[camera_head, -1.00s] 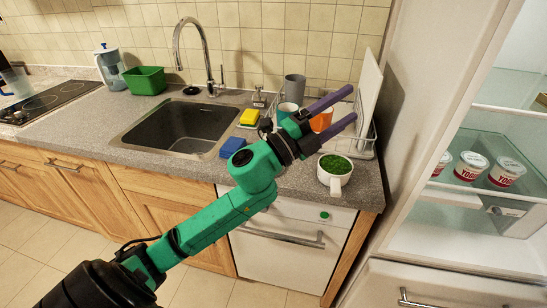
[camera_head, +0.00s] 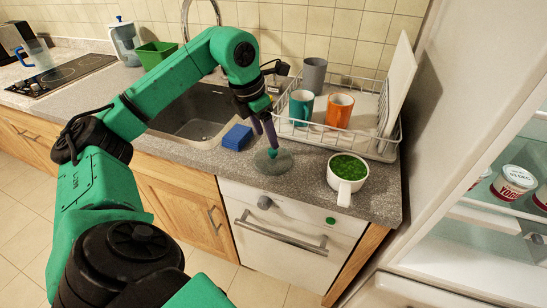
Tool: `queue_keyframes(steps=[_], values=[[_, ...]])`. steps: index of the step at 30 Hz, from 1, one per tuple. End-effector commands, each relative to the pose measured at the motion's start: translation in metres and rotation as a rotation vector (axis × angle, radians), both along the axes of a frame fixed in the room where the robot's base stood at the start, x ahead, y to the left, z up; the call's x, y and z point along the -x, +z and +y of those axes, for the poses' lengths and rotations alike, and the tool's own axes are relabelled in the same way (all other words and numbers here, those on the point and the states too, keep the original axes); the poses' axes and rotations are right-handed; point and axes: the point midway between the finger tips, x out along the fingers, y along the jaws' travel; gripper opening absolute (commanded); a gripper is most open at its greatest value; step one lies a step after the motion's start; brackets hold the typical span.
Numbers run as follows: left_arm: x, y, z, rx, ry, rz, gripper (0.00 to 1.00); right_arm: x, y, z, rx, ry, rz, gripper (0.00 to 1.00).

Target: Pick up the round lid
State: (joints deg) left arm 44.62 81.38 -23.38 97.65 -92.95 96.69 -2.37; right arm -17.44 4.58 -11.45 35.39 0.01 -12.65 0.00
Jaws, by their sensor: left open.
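The round lid (camera_head: 275,164) lies flat on the counter, left of the white mug. It looks like clear glass with a small teal knob (camera_head: 272,153) at its centre. My left gripper (camera_head: 266,147) comes down from above, open, with its purple fingers pointing down at the knob. The fingertips are close to the knob; I cannot tell whether they touch it. My right gripper is not in view.
A white mug (camera_head: 345,185) of green food stands to the right. A dish rack (camera_head: 305,133) with teal, orange and grey cups is behind. A blue sponge (camera_head: 237,137) lies to the left, beside the sink (camera_head: 195,128). An open fridge is at the right.

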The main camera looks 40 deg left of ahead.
Motion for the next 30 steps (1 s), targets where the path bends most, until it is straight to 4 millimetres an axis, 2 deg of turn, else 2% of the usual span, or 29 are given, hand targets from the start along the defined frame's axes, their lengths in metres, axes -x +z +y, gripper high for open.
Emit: queue_keyframes(steps=[9, 12, 17, 18, 22, 23, 30], values=[[-0.013, -0.049, -0.006, 0.001, -0.001, 0.002, 0.69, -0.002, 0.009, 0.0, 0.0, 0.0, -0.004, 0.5], [-0.016, -0.056, -0.007, 0.002, -0.002, -0.001, 0.69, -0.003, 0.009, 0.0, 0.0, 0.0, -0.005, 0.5], [-0.016, -0.056, -0.007, 0.002, -0.002, -0.001, 0.69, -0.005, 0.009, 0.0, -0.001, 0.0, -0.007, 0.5], [-0.016, -0.056, -0.007, 0.002, -0.002, -0.001, 0.53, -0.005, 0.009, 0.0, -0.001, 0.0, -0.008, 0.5], [-0.016, -0.056, -0.007, 0.002, -0.002, -0.002, 0.04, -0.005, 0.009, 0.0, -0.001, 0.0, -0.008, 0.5], [-0.016, -0.056, -0.007, 0.002, -0.002, -0.002, 0.0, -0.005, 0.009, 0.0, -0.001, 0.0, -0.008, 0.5], [-0.016, -0.055, -0.007, 0.001, -0.002, -0.002, 0.0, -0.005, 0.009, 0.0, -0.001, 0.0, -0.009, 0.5]])
